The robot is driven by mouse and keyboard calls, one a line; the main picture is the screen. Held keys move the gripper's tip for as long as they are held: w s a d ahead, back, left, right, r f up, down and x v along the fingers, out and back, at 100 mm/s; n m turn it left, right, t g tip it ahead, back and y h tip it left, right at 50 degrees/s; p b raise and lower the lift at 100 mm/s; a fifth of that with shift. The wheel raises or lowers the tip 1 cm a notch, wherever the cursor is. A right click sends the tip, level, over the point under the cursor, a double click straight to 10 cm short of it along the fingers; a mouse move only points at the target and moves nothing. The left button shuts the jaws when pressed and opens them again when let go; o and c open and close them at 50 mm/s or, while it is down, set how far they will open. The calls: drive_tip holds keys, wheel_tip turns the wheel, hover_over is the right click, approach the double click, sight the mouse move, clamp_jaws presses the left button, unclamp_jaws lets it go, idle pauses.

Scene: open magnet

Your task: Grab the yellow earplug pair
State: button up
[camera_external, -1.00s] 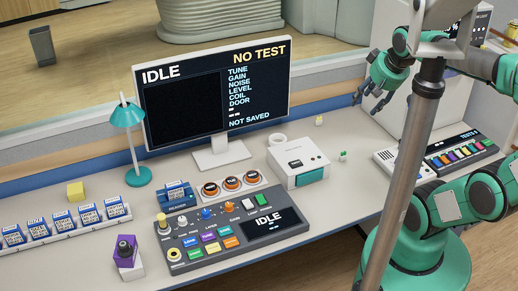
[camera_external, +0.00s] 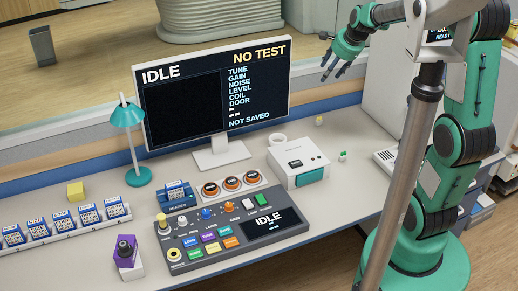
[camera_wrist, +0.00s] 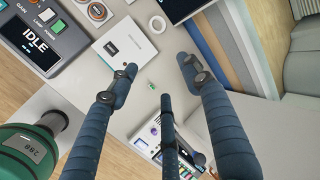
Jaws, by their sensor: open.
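A small pale-yellow item (camera_external: 319,120), which looks like the yellow earplug pair, lies on the bench right of the monitor in the external view. It is too small to make out clearly. A similar small green item (camera_external: 343,155) lies nearer the front; it also shows in the wrist view (camera_wrist: 152,85). I cannot make out the yellow item in the wrist view; a finger may hide it. My gripper (camera_external: 333,70) is open and empty, held well above the back of the bench. Its dark fingers (camera_wrist: 157,77) are spread apart in the wrist view.
A white box (camera_external: 298,160) and a white roll (camera_external: 278,140) stand left of the small items. The monitor (camera_external: 212,90) rises further left. A control panel (camera_external: 232,232) lies in front. A device with coloured keys (camera_wrist: 165,140) shows in the wrist view. Bench around the small items is clear.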

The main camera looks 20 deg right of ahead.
drive_tip(key=w+d+f+m, duration=0.7)
drive_tip(key=w+f, duration=0.3)
drive_tip(key=f, duration=0.2)
drive_tip(key=w+d+f+m, duration=0.7)
drive_tip(key=w+f+m, duration=0.1)
drive_tip(key=w+f, duration=0.35)
drive_tip(key=m+h, duration=0.1)
drive_tip(key=m, duration=0.3)
approach(320, 118)
drive_tip(key=v, duration=0.4)
drive_tip(key=shift+s+d+b, duration=0.1)
drive_tip(key=shift+d+b, duration=0.1)
drive_tip(key=shift+b, duration=0.25)
drive_tip(key=shift+f, duration=0.15)
drive_tip(key=shift+b+x, duration=0.95)
drive_tip(key=shift+x, duration=3.3)
drive_tip(key=shift+b+x, duration=0.85)
drive_tip(key=shift+x, duration=1.75)
drive_tip(key=shift+a, duration=0.15)
